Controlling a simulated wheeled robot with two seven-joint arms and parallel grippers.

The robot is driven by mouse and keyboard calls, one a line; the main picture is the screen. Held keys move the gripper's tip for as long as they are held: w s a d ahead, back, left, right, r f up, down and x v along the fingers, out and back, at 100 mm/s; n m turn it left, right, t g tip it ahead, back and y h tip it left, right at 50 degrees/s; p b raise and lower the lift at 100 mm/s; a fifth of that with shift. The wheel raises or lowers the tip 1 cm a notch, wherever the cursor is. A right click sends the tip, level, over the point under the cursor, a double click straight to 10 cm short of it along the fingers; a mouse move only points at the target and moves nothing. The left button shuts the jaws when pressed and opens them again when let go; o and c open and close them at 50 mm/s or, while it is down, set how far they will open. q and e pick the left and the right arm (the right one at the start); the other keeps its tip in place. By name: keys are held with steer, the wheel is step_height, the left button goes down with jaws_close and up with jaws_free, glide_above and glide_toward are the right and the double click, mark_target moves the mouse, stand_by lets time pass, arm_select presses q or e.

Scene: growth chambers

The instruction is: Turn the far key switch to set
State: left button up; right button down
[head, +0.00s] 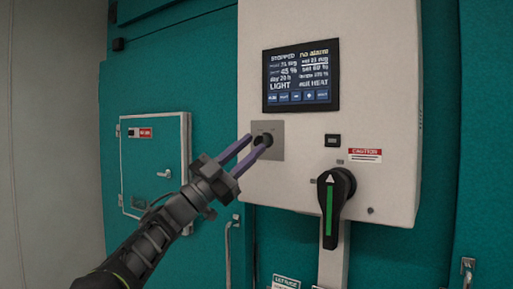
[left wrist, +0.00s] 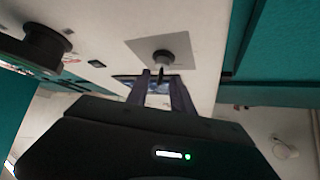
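The key switch (head: 266,139) sits on a grey square plate on the front of the white control box. In the left wrist view the fingers (left wrist: 157,80) stand to either side below the barrel. I cannot tell whether they touch the key. The plate's lettering is too small to read. My right gripper is not in view.
A screen (head: 301,75) reading "STOPPED" is above the switch. A black rotary handle with a green stripe (head: 330,207) is at the lower right, under a small black module (head: 333,141) and a caution label (head: 365,155).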

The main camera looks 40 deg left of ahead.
arm_select(q)
steer(key=b+v, duration=0.1)
steer(key=v, duration=0.4)
stand_by(0.5)
